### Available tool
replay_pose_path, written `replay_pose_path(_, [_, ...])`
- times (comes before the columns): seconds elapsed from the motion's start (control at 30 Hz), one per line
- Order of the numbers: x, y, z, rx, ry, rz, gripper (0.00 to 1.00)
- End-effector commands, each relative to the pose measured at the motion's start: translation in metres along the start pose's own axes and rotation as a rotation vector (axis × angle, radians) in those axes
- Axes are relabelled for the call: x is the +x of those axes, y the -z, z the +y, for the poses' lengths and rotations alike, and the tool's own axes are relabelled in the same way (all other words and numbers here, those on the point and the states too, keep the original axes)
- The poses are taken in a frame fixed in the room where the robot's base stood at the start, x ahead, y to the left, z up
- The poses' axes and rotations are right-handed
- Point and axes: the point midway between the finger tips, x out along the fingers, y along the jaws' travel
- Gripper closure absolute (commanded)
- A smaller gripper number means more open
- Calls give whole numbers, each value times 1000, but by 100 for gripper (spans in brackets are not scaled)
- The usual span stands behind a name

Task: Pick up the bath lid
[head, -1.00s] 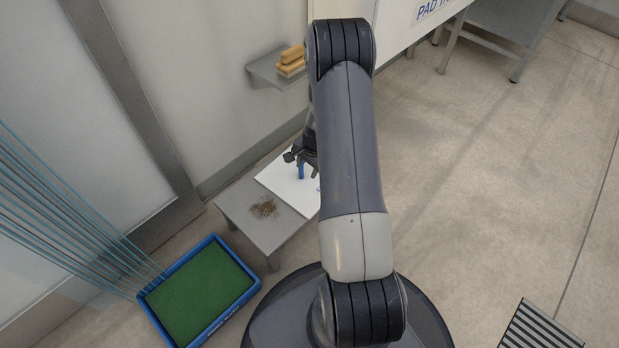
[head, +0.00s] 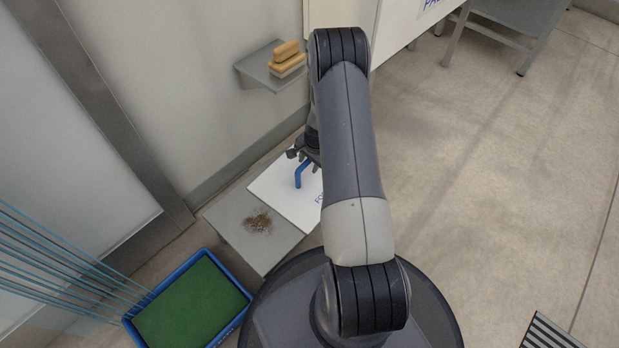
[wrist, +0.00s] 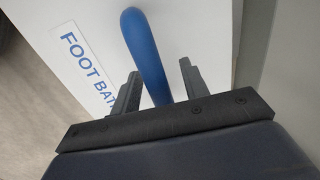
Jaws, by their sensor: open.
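The bath lid (head: 277,197) is a white flat panel with blue lettering, lying on a low grey stand beside the wall. In the wrist view the lid (wrist: 205,30) reads "FOOT BAT", the rest being covered. Its blue handle (head: 299,176) stands up from it. My gripper (head: 309,160) is at the handle, partly hidden behind my arm. In the wrist view my gripper (wrist: 160,82) is open, with one finger on each side of the blue handle (wrist: 145,50). Gaps show between the handle and both fingers.
A blue-rimmed tray (head: 245,292) with a green mat lies on the floor at the lower left. Brown dirt (head: 258,221) lies on the low grey stand (head: 228,222). A wall shelf (head: 262,75) holds brushes (head: 288,56). Open floor (head: 490,190) lies to the right.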

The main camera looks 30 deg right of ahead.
Motion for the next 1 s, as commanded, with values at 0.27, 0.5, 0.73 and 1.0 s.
replay_pose_path(0.27, [7,0,0,0,1,1,57])
replay_pose_path(0.5, [7,0,0,1,0,1,76])
replay_pose_path(0.73, [7,0,0,1,1,1,95])
replay_pose_path(1.0, [7,0,0,1,0,1,100])
